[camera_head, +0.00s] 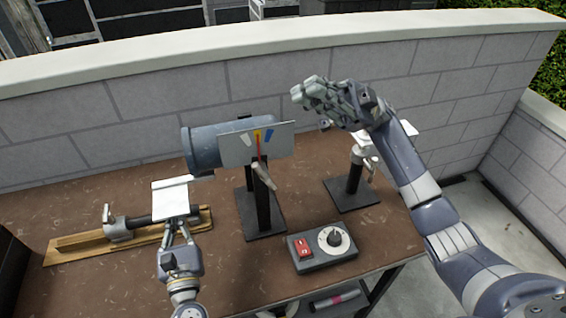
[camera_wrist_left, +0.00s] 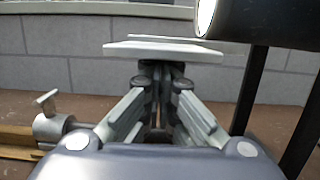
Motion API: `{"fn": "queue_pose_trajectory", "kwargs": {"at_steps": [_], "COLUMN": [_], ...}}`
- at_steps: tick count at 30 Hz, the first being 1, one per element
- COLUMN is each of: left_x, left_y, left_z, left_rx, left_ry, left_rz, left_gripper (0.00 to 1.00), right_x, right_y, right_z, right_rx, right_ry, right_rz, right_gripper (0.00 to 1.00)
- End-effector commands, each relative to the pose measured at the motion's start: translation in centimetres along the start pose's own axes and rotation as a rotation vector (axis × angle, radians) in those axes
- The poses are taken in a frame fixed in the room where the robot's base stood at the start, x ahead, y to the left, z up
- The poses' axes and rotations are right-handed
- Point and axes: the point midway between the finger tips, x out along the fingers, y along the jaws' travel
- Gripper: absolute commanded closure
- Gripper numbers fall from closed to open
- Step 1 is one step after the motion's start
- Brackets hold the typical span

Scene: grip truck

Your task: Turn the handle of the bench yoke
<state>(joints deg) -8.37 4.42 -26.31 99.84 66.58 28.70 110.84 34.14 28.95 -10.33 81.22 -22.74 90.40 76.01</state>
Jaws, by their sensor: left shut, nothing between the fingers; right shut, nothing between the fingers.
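A metal clamp (camera_head: 117,230) with a small upright tab and a dark bar lies on a wooden board (camera_head: 75,252) at the left of the bench; it looks like the bench yoke, but I cannot be sure. The clamp also shows in the left wrist view (camera_wrist_left: 52,126). My left gripper (camera_head: 178,222) is shut and empty, right of the clamp. Its fingertips (camera_wrist_left: 160,68) are close to a white plate (camera_head: 172,197), which also shows in the left wrist view (camera_wrist_left: 165,52); contact is unclear. My right gripper (camera_head: 303,92) is shut and empty, raised before the wall.
A blue cylinder (camera_head: 203,148) with a marked panel and lever stands mid-bench on a black stand. A control box (camera_head: 318,257) with red switch and dial sits at the front. A clamp stand (camera_head: 355,175) stands at the right. A block wall (camera_head: 400,95) runs behind.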

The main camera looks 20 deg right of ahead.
Motion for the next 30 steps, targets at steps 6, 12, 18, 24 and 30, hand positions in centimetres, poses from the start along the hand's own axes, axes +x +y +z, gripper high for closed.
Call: {"fn": "queue_pose_trajectory", "kwargs": {"at_steps": [6, 12, 18, 24, 30], "left_x": [0.0, 0.0, 0.0, 0.0, 0.0], "left_y": [0.0, 0.0, 0.0, 0.0, 0.0], "left_z": [0.1, 0.1, 0.1, 0.1, 0.1], "left_rx": [0.0, 0.0, 0.0, 0.0, 0.0], "left_ry": [-0.001, -0.001, -0.001, -0.002, -0.002], "left_rz": [0.0, 0.0, 0.0, 0.0, 0.0], "left_gripper": [1.0, 1.0, 1.0, 1.0, 1.0], "right_x": [-8.8, -14.3, -16.3, -14.4, -10.6], "right_y": [-3.9, -7.7, -9.4, -8.9, -7.8], "right_z": [3.9, 6.1, 6.8, 7.7, 9.3], "right_rx": [0.175, 0.312, 0.372, 0.374, 0.372], "right_ry": [-0.174, -0.292, -0.339, -0.339, -0.337], "right_rz": [0.179, 0.292, 0.338, 0.338, 0.337], "right_gripper": [1.0, 1.0, 1.0, 1.0, 1.0]}}
